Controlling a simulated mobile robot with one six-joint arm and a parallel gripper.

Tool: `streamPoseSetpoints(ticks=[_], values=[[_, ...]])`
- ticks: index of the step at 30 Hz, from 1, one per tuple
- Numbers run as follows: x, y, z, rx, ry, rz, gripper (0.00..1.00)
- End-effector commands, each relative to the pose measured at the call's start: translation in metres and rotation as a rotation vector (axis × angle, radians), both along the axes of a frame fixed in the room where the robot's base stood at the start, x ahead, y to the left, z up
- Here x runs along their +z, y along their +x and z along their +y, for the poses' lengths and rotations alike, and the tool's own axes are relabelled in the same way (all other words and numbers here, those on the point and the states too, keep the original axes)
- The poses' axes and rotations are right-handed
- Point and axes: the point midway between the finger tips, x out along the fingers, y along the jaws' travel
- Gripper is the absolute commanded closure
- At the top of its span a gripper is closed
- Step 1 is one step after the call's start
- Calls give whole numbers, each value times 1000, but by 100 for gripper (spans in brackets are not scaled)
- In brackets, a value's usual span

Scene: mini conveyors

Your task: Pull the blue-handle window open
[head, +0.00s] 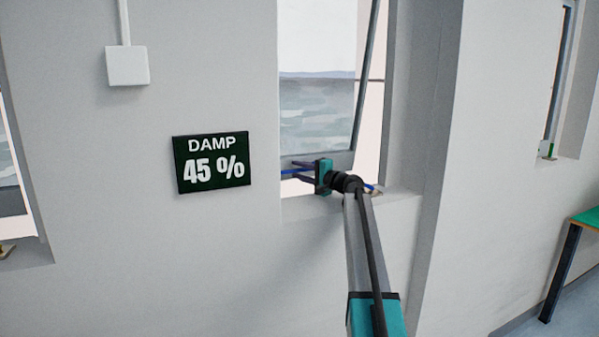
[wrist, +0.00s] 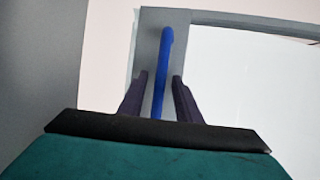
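The window (head: 318,105) is set in the grey wall, and its sash stands at an angle to the opening, with a gap along its right side. Its blue handle (head: 298,171) is at the lower part of the sash, partly hidden by my gripper. In the wrist view the blue handle (wrist: 160,75) stands upright in front of a grey frame piece. My gripper (head: 300,171) reaches to the handle. In the wrist view its two dark fingers (wrist: 160,85) are apart, one on each side of the handle, with narrow gaps showing.
A sill (head: 402,194) lies below the window, with a small blue and pale piece (head: 374,189) on it. A dark DAMP 45 % sign (head: 212,161) hangs to the left. Another window (head: 560,75) and a green-topped table (head: 588,217) are at the right.

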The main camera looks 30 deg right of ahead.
Motion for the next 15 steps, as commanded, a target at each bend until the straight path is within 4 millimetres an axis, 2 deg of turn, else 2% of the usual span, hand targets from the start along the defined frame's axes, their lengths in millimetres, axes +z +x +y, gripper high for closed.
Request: streamPoseSetpoints(ticks=[8,15], values=[[-2,-16,-5,-1,0,0,69],[-2,-49,-15,-1,-1,0,69]])
